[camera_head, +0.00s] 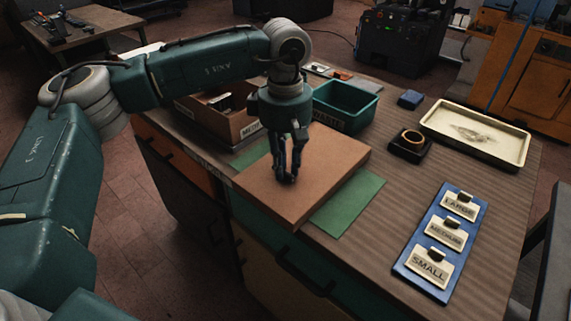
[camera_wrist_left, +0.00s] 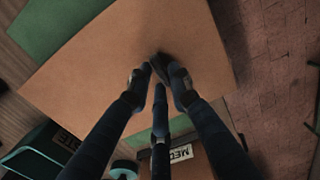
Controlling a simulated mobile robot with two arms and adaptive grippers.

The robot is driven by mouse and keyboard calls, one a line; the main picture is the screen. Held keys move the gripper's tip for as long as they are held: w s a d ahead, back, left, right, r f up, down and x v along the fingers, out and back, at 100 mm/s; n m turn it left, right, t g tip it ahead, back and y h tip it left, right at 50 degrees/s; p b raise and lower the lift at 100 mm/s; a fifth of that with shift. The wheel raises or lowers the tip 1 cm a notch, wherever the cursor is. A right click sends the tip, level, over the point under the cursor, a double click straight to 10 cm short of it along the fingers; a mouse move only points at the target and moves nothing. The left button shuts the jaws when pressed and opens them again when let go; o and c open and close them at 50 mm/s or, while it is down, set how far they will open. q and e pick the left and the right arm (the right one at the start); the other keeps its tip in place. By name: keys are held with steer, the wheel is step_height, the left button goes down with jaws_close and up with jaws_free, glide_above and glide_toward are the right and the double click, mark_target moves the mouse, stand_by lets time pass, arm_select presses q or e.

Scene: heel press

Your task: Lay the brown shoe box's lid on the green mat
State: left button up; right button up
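The brown shoe box lid (camera_head: 335,155) is a flat square panel under my left gripper (camera_head: 286,178). It lies over or just above the green mat (camera_head: 352,203), turned relative to it, with one corner reaching past the table's front edge. Mat shows to the lid's right and behind it. In the left wrist view my left fingers (camera_wrist_left: 160,72) meet at a small dark spot on the lid (camera_wrist_left: 110,60) and look closed on it; the exact grip is hidden. The open brown box (camera_head: 216,124) stands behind left, with things inside. My right gripper is out of view.
A teal bin (camera_head: 345,121) stands behind the lid. A black holder with a ring (camera_head: 410,142), a small blue block (camera_head: 410,98) and a cream tray (camera_head: 505,155) are to the right. A blue board (camera_head: 424,277) with size tags lies at the front right.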

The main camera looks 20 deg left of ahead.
arm_select(q)
steer(key=shift+o, duration=0.8)
steer(key=shift+r, duration=0.1)
steer(key=shift+r+p, duration=0.3)
step_height(320, 180, up, 12)
steer(key=p, duration=0.7)
steer(key=shift+f, duration=0.2)
steer(key=shift+f, duration=0.1)
